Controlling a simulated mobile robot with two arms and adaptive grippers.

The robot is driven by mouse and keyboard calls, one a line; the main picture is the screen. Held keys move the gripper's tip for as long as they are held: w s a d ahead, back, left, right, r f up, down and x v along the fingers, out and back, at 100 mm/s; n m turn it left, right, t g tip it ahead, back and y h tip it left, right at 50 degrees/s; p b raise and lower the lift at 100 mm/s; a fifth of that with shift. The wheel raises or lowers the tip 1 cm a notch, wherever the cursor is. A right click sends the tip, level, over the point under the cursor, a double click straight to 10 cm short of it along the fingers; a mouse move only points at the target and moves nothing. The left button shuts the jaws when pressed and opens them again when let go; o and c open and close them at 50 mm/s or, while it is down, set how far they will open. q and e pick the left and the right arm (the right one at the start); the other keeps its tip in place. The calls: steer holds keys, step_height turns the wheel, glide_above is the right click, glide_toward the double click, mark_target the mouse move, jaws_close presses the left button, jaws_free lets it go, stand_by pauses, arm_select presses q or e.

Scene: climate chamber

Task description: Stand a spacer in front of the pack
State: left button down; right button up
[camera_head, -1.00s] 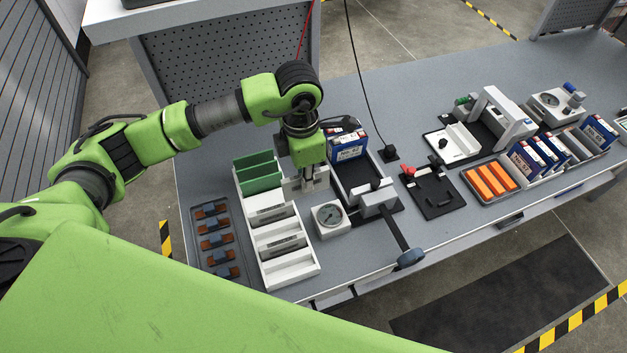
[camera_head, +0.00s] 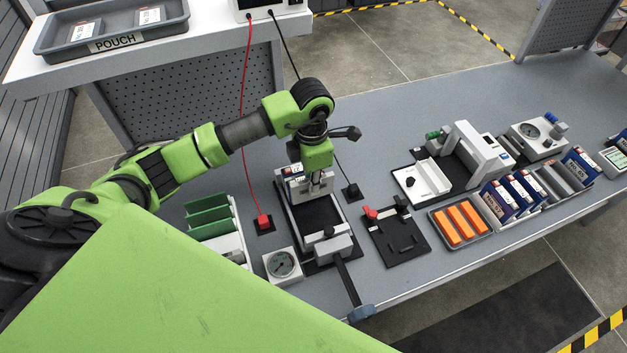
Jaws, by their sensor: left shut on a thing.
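My left gripper (camera_head: 321,190) is at the back end of the black clamping tray (camera_head: 318,216). It is shut on a pale spacer (camera_head: 298,187), mostly hidden behind the fingers. The pack (camera_head: 291,169) stands upright at the back of the tray, and only a little blue and red of it shows behind the spacer. I cannot tell whether the spacer touches the pack or the tray floor. The grey clamp block (camera_head: 328,249) with its lever is at the tray's front end. My right gripper is not in view.
A rack with green plates (camera_head: 208,220) and a dial gauge (camera_head: 282,265) stand left of the tray. A red plug (camera_head: 263,221) with its cable is close by. On the right are a black fixture (camera_head: 396,235), orange blocks (camera_head: 460,222) in a tray, and blue packs (camera_head: 510,195).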

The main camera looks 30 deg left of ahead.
mark_target(313, 197)
arm_select(q)
step_height(313, 197, down, 4)
steer(key=shift+w+f+b, duration=0.1)
steer(key=shift+w+b, duration=0.05)
steer(key=shift+b, duration=1.05)
steer(key=shift+d+f+b, duration=0.1)
steer(key=shift+f+b, duration=0.95)
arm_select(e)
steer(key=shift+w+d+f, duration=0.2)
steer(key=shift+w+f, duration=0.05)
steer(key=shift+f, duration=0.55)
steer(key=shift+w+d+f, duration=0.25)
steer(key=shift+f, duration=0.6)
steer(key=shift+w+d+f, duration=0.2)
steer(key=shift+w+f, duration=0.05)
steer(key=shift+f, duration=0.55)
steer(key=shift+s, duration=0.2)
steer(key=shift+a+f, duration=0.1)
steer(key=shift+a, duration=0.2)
arm_select(q)
steer(key=shift+f+b, duration=0.25)
steer(key=shift+b, duration=0.25)
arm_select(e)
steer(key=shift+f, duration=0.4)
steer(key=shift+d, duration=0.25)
arm_select(q)
steer(key=shift+f+b, duration=0.25)
steer(key=shift+b, duration=0.2)
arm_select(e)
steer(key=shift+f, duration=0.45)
